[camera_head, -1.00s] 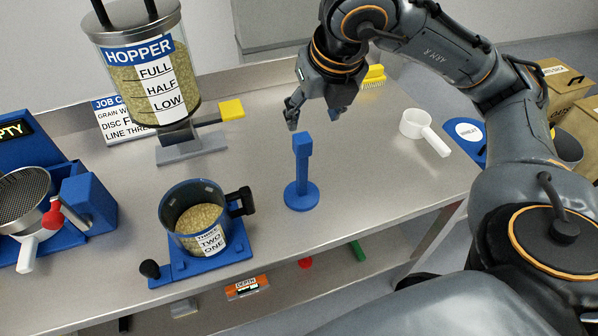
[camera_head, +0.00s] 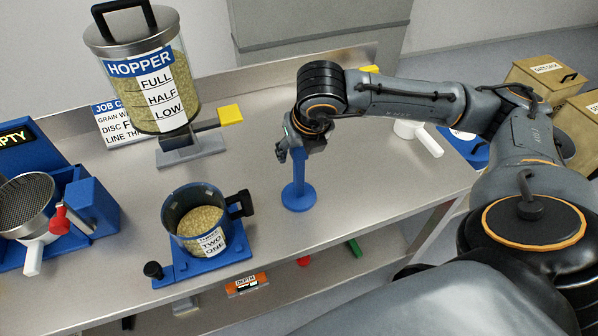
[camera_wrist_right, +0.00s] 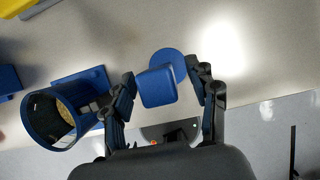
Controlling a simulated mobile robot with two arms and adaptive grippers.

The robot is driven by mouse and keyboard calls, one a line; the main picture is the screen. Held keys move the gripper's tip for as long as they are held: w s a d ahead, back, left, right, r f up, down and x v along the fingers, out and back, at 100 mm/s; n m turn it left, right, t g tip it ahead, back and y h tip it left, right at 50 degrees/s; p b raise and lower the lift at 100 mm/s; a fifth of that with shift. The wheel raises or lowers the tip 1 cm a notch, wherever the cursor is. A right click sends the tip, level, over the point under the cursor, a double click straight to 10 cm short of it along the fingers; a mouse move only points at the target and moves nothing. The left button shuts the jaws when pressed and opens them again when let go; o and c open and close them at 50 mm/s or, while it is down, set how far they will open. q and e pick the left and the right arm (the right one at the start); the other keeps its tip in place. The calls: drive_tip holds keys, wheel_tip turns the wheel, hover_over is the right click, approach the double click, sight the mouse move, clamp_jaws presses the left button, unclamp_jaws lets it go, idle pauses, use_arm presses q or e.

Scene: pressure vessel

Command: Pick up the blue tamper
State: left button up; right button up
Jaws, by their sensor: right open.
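The blue tamper (camera_head: 299,190) stands upright on the steel table, its round base flat on the surface. My right gripper (camera_head: 283,150) is at the top of the tamper's post and hides that part in the head view. In the right wrist view the square top of the tamper (camera_wrist_right: 157,86) lies between the two spread fingers of my right gripper (camera_wrist_right: 163,90), with a gap at each side. The right gripper is open. My left gripper is not in view.
A blue-rimmed vessel of grain (camera_head: 201,227) stands left of the tamper on a blue base. The hopper (camera_head: 150,85) is behind it, with a yellow-ended slide (camera_head: 231,115). A white scoop (camera_head: 428,140) lies to the right. The table's front edge is near.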

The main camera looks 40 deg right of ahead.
clamp_jaws()
drive_tip(key=shift+w, duration=0.1)
idle(0.4)
